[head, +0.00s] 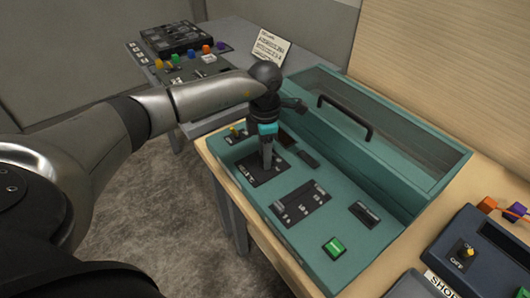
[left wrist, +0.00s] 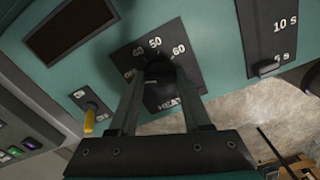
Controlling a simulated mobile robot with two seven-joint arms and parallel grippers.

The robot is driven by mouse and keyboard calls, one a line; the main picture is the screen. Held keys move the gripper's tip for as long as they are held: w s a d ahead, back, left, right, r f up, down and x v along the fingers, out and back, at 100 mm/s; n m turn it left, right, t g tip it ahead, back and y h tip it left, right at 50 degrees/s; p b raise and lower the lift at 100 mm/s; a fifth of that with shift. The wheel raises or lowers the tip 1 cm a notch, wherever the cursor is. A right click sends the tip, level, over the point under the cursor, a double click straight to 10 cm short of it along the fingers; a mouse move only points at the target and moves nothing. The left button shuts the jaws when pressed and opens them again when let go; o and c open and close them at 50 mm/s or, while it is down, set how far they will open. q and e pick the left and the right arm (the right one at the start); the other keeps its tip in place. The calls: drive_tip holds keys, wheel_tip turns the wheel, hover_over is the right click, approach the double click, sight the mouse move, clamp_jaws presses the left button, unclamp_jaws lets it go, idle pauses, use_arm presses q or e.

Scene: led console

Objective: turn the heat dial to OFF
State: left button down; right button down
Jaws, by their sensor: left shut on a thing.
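The heat dial (left wrist: 163,92) is a dark round knob on a black plate marked 40, 50, 60 and HEAT, with a partly hidden label on its left. The plate (head: 255,174) sits near the left end of the teal console (head: 300,240). My left gripper (head: 266,166) points down at the dial. In the left wrist view, my gripper's fingers (left wrist: 158,80) are closed on the dial from both sides. The dial's pointer is hidden between the fingers, so its setting cannot be told. My right gripper is not in view.
A yellow toggle (left wrist: 89,121) stands beside the heat plate. A slider panel (head: 300,203) and green button (head: 334,247) lie nearer on the console. A clear-topped compartment with a black handle (head: 344,117) rises behind. A dark blue console (head: 480,262) stands at right.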

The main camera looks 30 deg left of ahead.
use_arm(q)
drive_tip(key=shift+c, duration=1.8)
unclamp_jaws()
wheel_tip(320, 180, up, 15)
drive_tip(key=shift+r, duration=0.15)
